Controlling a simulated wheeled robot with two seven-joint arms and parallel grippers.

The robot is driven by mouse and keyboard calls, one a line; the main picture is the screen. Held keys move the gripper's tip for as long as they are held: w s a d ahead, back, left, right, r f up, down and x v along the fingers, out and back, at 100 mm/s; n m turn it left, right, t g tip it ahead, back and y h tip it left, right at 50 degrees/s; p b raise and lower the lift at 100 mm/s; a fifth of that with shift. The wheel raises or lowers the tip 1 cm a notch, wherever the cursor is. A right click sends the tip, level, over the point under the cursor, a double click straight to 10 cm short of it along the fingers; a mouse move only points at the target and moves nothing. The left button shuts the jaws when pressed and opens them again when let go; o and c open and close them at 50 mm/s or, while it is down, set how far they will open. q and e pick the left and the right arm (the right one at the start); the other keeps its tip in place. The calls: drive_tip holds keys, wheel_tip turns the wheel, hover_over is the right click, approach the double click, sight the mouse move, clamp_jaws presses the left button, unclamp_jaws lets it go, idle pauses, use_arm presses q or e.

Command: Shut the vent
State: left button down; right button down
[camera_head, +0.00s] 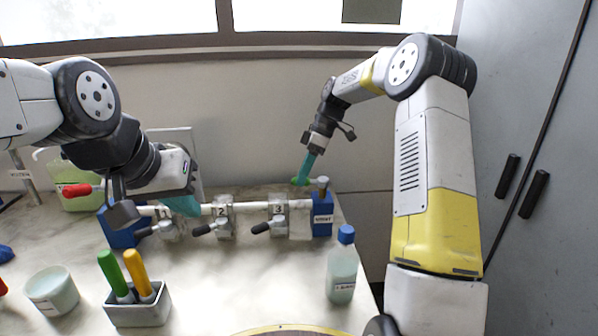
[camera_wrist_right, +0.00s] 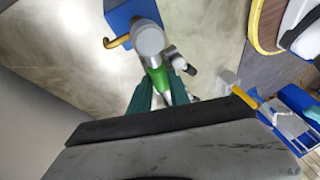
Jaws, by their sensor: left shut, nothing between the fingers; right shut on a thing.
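A pale horizontal pipe (camera_head: 245,208) runs between two blue blocks, with labelled clamps along it. The right blue block (camera_head: 322,214) bears a label that seems to read VENT and has a grey knob on top. In the right wrist view the green handle (camera_wrist_right: 158,76) shows between the teal fingers, below a grey cylinder end. My left gripper (camera_head: 183,206) is shut and empty at the pipe's left part, partly hiding it.
Clamps 2 (camera_head: 222,220) and 3 (camera_head: 278,217) have black-tipped levers pointing left. A blue-capped bottle (camera_head: 342,268) stands front right. A grey holder (camera_head: 138,308) with green and orange handles and a white tub (camera_head: 52,290) stand front left. The middle front table is clear.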

drive_tip(key=shift+s+n+g, duration=0.3)
drive_tip(key=shift+n, duration=0.4)
drive_tip(key=c, duration=1.2)
unclamp_jaws()
drive_tip(key=shift+s, duration=0.1)
drive_tip(key=v, duration=0.7)
drive_tip(key=shift+r, duration=0.35)
drive_tip(key=shift+d, duration=0.1)
